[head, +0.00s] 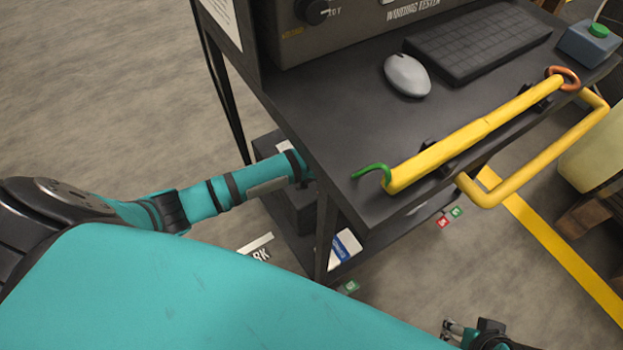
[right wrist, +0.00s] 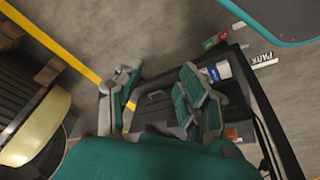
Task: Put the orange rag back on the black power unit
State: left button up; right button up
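I cannot make out an orange rag for sure in either view. A small orange-red patch (right wrist: 232,133) shows at the right in the right wrist view, too small to name. A black box (head: 292,205), possibly the power unit, is partly hidden under the cart top in the head view. My left arm reaches to it beneath the tabletop, and the left gripper is hidden there. My right gripper (head: 473,333) is at the bottom edge of the head view. In the right wrist view its fingers (right wrist: 160,82) are apart, with a dark case (right wrist: 160,110) beyond them.
The dark cart top (head: 345,140) carries a tester (head: 360,25), keyboard (head: 478,42), mouse (head: 407,75) and a yellow bar (head: 465,138) with a green hook. A yellow handle (head: 540,160) juts from the cart's side.

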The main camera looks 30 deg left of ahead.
pick_arm(q)
jog(key=b, duration=0.1)
send_over(313, 183)
jog(key=s, duration=0.1)
jog(key=shift+s+d+f, duration=0.1)
jog(key=shift+f, duration=0.4)
jog(key=shift+a+b, duration=0.35)
jog(key=shift+a, duration=0.2)
notch_tip(313, 183, down, 3)
jog(key=shift+d+f+b, duration=0.1)
jog(key=shift+f+b, duration=0.05)
jog(key=shift+b, duration=0.6)
jog(key=shift+f, duration=0.1)
pick_arm(e)
jog(key=w+a+t+y, duration=0.1)
jog(key=w+a+t, duration=0.1)
jog(key=w, duration=0.4)
jog(key=shift+w+r+t, duration=0.3)
jog(key=shift+t, duration=0.6)
pick_arm(q)
jog(key=o, duration=1)
jog(key=shift+f, duration=0.1)
